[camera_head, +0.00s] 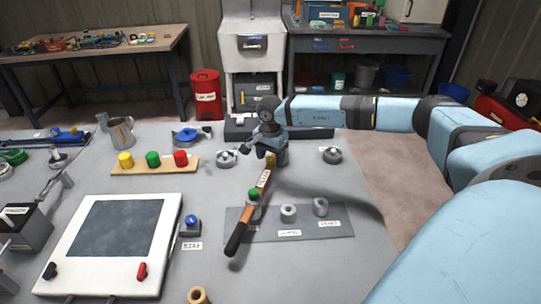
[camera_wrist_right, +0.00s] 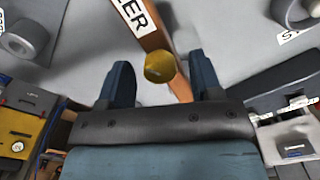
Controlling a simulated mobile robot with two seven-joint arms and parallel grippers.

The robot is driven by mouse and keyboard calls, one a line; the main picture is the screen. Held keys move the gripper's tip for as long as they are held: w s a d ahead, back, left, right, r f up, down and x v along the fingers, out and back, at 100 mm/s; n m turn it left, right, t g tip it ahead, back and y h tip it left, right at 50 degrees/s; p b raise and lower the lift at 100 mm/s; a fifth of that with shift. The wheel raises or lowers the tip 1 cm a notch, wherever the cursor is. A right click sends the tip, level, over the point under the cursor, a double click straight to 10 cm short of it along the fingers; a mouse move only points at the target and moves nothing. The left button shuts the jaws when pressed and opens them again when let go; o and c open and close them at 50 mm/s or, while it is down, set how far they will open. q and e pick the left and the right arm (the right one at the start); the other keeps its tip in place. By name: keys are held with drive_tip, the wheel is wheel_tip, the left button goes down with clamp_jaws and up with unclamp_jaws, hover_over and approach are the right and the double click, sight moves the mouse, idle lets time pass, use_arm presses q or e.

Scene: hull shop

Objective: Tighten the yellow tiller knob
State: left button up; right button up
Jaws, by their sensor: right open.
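The yellow tiller knob (camera_head: 270,158) sits at the far end of the brown wooden tiller (camera_head: 263,182), which has a black grip at its near end. In the right wrist view the knob (camera_wrist_right: 159,66) is a faceted yellow piece on the tiller (camera_wrist_right: 150,38), beside its white label. My right gripper (camera_head: 271,154) is over the knob and open. Its two blue fingers stand on either side of the knob, with a gap showing on both sides. The left gripper is not in view.
A wooden strip (camera_head: 143,167) with yellow, green and red knobs lies left of the tiller. A grey plate (camera_head: 300,228) with short round posts lies under and right of it. A white-framed panel (camera_head: 170,218) is at the near left. Grey round fittings (camera_head: 332,155) stand nearby.

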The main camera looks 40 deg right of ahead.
drive_tip(key=shift+c, duration=0.4)
drive_tip(key=c, duration=0.8)
drive_tip(key=shift+c, duration=0.2)
